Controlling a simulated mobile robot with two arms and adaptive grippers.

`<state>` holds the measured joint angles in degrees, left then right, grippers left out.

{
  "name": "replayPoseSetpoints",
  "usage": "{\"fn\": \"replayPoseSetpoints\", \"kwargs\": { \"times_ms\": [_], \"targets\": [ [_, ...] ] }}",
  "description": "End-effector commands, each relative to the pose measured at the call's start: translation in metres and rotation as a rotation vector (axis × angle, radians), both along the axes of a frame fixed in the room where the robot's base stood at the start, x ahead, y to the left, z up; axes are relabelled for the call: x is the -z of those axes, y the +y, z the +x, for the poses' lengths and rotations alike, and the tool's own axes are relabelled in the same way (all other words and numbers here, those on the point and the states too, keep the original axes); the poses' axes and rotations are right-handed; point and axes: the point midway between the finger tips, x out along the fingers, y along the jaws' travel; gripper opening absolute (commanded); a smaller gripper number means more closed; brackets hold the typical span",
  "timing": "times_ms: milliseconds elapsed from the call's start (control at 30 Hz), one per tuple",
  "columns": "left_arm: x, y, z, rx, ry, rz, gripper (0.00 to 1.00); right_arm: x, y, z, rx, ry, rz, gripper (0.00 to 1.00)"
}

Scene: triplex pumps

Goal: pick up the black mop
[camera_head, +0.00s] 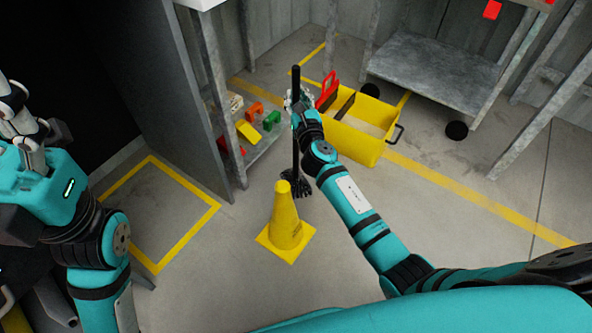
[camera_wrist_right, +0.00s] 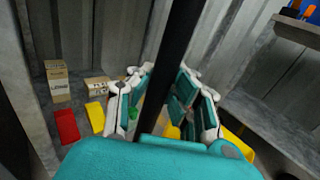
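The black mop (camera_head: 296,160) stands upright in the head view. Its dark strand head rests at the floor just behind a yellow cone. My right gripper (camera_head: 298,100) is at the upper part of its handle. In the right wrist view the handle (camera_wrist_right: 178,60) runs between the fingers of my right gripper (camera_wrist_right: 165,100). The fingers are apart, with gaps visible beside the handle, so it looks open around it. My left gripper (camera_head: 22,122) is at the left edge of the head view, far from the mop; its finger opening is unclear.
The yellow cone (camera_head: 286,222) stands close in front of the mop. A yellow mop bucket (camera_head: 357,142) with a red part is behind my right forearm. A low shelf with small coloured items (camera_head: 255,112) is left of the handle. Open floor lies around the yellow floor square.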

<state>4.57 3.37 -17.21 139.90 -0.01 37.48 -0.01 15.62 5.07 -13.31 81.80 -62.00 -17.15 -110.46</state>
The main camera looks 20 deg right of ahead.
Motion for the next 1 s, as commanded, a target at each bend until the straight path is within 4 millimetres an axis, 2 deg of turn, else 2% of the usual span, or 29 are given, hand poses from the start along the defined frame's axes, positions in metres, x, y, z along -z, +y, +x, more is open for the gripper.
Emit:
{"fn": "replayPoseSetpoints", "kwargs": {
  "times_ms": [100, 833, 1000],
  "targets": [
    [0.0, -0.0001, -0.0001, 0.0, 0.0, 0.0, 0.72, 0.0001, 0.0, -0.0001, 0.0, 0.0, 0.0, 0.0],
    [-0.0002, 0.0, 0.0, 0.001, 0.0, 0.0, 0.72, -0.0014, -0.0004, 0.0001, 0.0, -0.002, -0.001, 0.0],
    [-0.0052, 0.0005, -0.0006, 0.001, -0.001, -0.002, 0.72, -0.0094, -0.0002, 0.0002, 0.0, -0.003, -0.002, 0.0]
  ]
}}
